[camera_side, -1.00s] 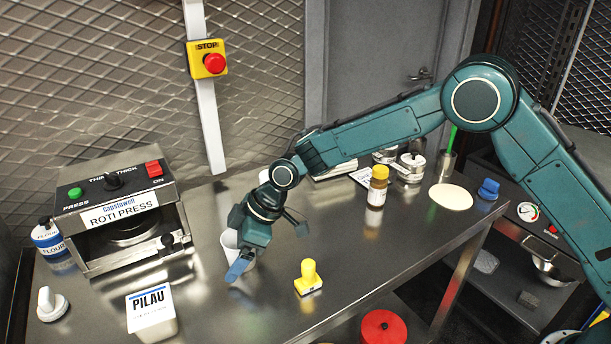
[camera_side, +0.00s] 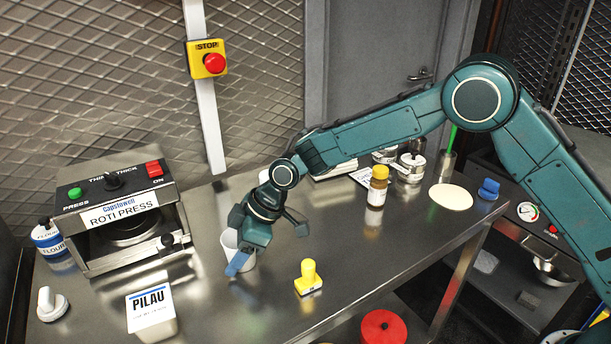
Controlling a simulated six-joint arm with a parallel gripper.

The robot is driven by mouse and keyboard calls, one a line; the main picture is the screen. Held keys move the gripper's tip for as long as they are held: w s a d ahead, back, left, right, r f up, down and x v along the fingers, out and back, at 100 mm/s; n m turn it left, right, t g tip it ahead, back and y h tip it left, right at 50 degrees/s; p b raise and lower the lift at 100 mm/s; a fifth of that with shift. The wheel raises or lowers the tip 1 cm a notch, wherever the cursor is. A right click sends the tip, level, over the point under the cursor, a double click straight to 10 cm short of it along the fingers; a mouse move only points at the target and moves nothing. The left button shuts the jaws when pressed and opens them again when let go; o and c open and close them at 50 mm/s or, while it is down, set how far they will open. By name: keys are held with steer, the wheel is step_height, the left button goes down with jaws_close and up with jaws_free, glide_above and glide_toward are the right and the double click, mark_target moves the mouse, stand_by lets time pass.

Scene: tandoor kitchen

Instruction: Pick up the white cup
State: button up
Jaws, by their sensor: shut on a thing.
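The white cup (camera_side: 229,241) stands on the steel table, partly hidden behind my gripper. My gripper (camera_side: 236,264) points down at the cup, with a blue fingertip in front of the cup's near side. The jaws are shut on the cup. The far finger is hidden, and I cannot tell whether the cup's base is clear of the table.
The roti press (camera_side: 122,215) stands to the left, with a PILAU tub (camera_side: 152,312) in front. A yellow stamp-like object (camera_side: 309,277) is to the right of the cup.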

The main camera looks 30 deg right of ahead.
step_height(320, 180, up, 20)
stand_by(0.7)
steer(key=shift+d, duration=0.1)
stand_by(0.4)
